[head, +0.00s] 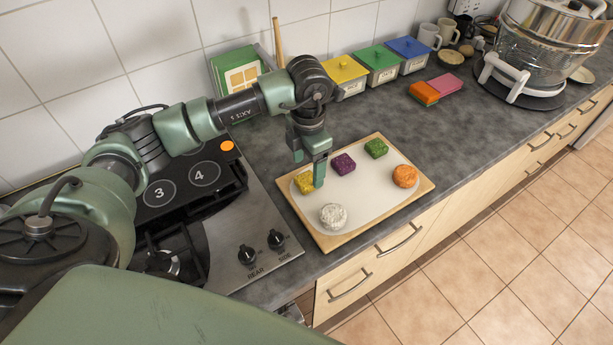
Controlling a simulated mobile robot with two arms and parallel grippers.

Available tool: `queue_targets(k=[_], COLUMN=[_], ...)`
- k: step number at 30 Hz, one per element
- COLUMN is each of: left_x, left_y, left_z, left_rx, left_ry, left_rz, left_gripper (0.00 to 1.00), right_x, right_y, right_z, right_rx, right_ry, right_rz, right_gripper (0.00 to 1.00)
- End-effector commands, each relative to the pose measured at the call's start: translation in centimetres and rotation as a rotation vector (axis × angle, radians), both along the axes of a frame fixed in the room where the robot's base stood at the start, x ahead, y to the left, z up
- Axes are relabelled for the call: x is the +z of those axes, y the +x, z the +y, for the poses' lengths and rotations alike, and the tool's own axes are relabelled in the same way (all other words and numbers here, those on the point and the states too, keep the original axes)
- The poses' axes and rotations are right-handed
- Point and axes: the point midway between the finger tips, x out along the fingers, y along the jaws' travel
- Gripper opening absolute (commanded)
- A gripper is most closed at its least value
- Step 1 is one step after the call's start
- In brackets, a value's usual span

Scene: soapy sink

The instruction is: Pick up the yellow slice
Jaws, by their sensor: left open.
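The yellow slice (302,183) lies at the left side of a white board (362,204) set on a wooden tray (329,243). My left gripper (309,176) is open and reaches down right at the yellow slice, with a finger hiding part of it. I cannot tell whether the fingers touch it. A purple piece (343,164), a green piece (376,148), an orange round piece (405,176) and a white round piece (333,216) lie apart on the same board. My right gripper is not in view.
A stove (240,215) with knobs is left of the tray. Yellow (345,74), green (377,63) and blue (408,50) lidded boxes stand along the wall. Sponges (425,93) and a large glass-and-metal appliance (540,50) are to the right. Counter between tray and sponges is clear.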

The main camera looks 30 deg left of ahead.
Motion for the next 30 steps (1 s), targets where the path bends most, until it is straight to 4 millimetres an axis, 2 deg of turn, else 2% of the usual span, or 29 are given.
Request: queue_targets(k=[1,3,7,11,16,23,30], left_x=[-0.4,-1.5,-3.4,-4.0,-4.1,-4.1,-4.0], left_y=[-0.2,-0.3,-0.1,-0.1,-0.1,-0.1,0.0], left_z=[0.0,0.0,0.0,0.0,0.0,0.0,0.0], left_rx=[0.0,0.0,0.0,-0.001,-0.001,-0.001,-0.001], left_ry=[0.001,0.001,0.001,0.0,0.0,0.0,0.001], left_rz=[0.005,0.006,0.003,0.0,0.0,0.0,-0.001], left_gripper=[0.71,0.71,0.71,0.71,0.71,0.07,0.04], right_x=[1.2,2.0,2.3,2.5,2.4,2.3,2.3], right_y=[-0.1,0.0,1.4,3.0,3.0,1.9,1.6], right_z=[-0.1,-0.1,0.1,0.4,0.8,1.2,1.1], right_rx=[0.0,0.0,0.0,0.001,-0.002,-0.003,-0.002], right_ry=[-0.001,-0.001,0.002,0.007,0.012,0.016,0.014], right_rz=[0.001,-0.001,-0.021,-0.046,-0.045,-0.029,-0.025], right_gripper=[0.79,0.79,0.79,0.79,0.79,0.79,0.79])
